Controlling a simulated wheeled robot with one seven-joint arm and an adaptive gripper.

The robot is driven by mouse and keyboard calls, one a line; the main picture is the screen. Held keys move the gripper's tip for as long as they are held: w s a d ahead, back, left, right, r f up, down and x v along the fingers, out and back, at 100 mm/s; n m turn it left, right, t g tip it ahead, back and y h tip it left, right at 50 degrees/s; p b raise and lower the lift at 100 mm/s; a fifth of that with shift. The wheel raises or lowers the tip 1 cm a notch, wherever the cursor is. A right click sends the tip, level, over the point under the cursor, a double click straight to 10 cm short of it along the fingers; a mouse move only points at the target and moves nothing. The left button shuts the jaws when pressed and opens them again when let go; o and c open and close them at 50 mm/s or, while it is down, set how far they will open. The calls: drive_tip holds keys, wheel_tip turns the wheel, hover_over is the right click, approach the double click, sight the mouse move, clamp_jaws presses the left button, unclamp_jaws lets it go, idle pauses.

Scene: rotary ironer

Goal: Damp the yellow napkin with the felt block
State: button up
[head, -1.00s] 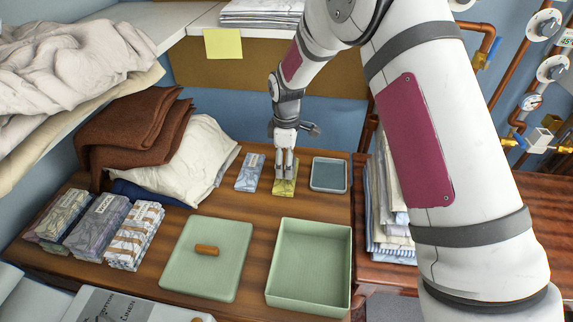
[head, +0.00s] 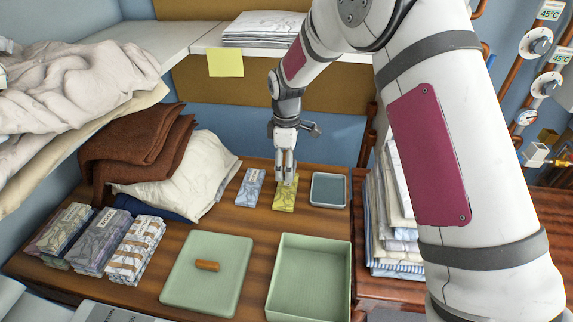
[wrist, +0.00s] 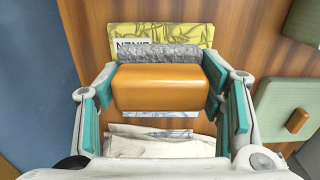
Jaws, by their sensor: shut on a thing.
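The yellow napkin (head: 285,198) lies folded flat on the wooden table, and it also shows in the wrist view (wrist: 190,33). My gripper (head: 287,180) stands over its far part. In the wrist view my gripper (wrist: 157,88) is shut on the orange wooden handle of the felt block (wrist: 158,54). The block's grey felt shows along the handle's upper edge, over the napkin. The handle hides part of the napkin. I cannot tell whether the felt touches it.
A blue patterned napkin (head: 250,187) lies to the left and a shallow grey tray (head: 328,203) to the right. Nearer are a green lid (head: 182,281) and an open green box (head: 310,286). A white cloth heap (head: 195,168) and folded stacks (head: 130,252) are at left.

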approach(328, 191)
drive_tip(key=shift+p, duration=0.35)
drive_tip(key=shift+f+b, duration=0.8)
drive_tip(key=shift+f, duration=2.05)
drive_tip(key=shift+f+b, duration=0.3)
drive_tip(key=shift+f, duration=0.3)
wheel_tip(328, 191, up, 7)
drive_tip(key=p, duration=0.2)
idle(0.9)
drive_tip(key=shift+r, duration=0.1)
